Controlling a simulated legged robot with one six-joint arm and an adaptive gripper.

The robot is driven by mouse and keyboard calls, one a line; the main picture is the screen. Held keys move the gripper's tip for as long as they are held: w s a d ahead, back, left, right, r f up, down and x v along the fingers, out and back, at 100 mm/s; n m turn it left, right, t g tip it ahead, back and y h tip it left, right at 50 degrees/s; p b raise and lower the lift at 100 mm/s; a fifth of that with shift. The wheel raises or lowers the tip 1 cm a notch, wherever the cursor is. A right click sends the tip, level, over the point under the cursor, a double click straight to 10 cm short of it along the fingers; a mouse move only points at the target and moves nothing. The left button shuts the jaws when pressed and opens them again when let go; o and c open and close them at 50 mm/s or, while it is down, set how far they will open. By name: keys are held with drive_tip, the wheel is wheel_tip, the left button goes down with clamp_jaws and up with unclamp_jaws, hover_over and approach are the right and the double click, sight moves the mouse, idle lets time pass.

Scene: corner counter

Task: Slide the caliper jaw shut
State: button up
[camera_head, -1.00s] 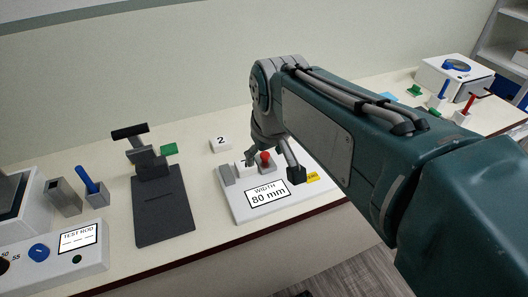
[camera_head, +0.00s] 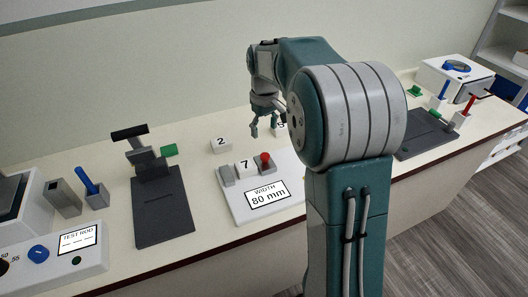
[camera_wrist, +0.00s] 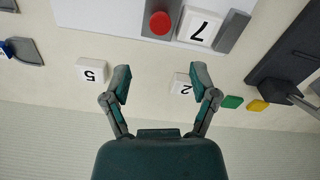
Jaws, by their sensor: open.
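The caliper is a white base (camera_head: 235,208) with a display reading "WIDTH 80 mm". A grey fixed jaw (camera_head: 227,176) stands at its left. A white block marked 7 (camera_head: 244,167) sits between it and the sliding jaw, which carries a red knob (camera_head: 265,157). The wrist view shows the knob (camera_wrist: 160,23), block 7 (camera_wrist: 198,28) and the fixed jaw (camera_wrist: 232,32) side by side at the top. I cannot tell whether both jaws touch the block. My gripper (camera_head: 264,128) is open and empty, above and behind the caliper; its spread fingers (camera_wrist: 160,80) show in the wrist view.
Block 2 (camera_head: 221,146) and block 5 (camera_wrist: 91,71) lie on the counter behind the caliper. A dark stand (camera_head: 160,205) is to the left, beside a green piece (camera_head: 169,150). A test rod box (camera_head: 75,255) stands at the far left. My arm hides the caliper's right end.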

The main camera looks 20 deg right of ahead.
sight(264, 155)
wheel_tip(264, 155, down, 9)
drive_tip(key=shift+f, duration=0.1)
idle(0.3)
drive_tip(key=shift+a, duration=0.15)
drive_tip(key=c, duration=0.9)
